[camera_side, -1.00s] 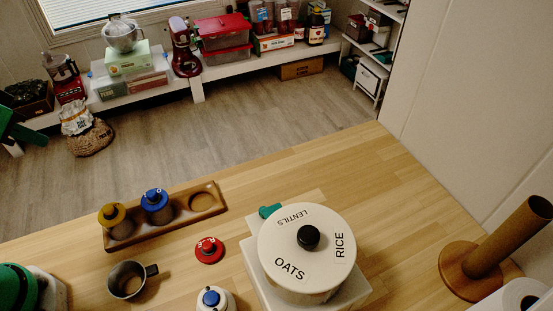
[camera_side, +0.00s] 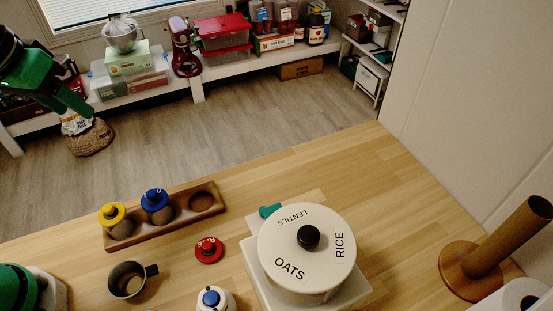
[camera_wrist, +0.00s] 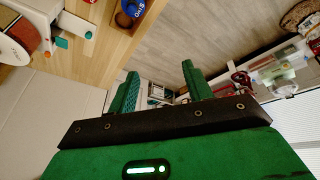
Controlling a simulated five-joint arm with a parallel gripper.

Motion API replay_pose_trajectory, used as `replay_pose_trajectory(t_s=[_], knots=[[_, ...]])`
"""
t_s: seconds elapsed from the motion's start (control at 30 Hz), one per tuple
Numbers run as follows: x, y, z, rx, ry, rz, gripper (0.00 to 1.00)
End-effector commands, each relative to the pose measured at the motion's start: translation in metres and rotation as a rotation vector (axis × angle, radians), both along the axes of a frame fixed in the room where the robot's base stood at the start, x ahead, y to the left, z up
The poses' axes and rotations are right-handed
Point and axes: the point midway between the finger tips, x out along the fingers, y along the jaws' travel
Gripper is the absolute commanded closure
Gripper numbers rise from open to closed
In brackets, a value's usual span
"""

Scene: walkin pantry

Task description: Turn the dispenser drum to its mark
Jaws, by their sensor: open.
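The dispenser drum (camera_side: 307,262) is a cream round drum with a black knob (camera_side: 308,236) on top and the words LENTILS, RICE and OATS around its lid. It sits on a white base (camera_side: 262,287). A teal tab (camera_side: 270,211) stands at the base's back left, near LENTILS. In the wrist view part of the drum (camera_wrist: 14,45) shows at the upper left, with a teal piece (camera_wrist: 62,43) beside it. My gripper (camera_wrist: 160,80) is open and empty, its two green fingers apart. In the side view my green arm end is at the upper left, far from the drum.
A wooden rack (camera_side: 217,211) holds a yellow-lidded and a blue-lidded jar, with one empty hollow. A metal cup (camera_side: 127,280), a red lid (camera_side: 209,250) and a blue-topped white jar (camera_side: 212,299) stand left of the drum. A paper-towel stand (camera_side: 470,272) is at right.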

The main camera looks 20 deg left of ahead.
Motion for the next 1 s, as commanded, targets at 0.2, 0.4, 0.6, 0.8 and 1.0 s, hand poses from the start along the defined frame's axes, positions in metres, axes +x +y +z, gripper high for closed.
replay_pose_trajectory(t_s=[0.2,0.4,0.6,0.8,1.0], knots=[[0.028,-0.054,0.018,-0.039,0.081,0.016,0.5],[0.046,-0.109,0.027,-0.058,0.152,0.042,0.5],[0.054,-0.17,0.03,-0.059,0.22,0.072,0.5],[0.052,-0.236,0.026,-0.046,0.281,0.106,0.5],[0.036,-0.303,0.015,-0.02,0.333,0.142,0.5]])
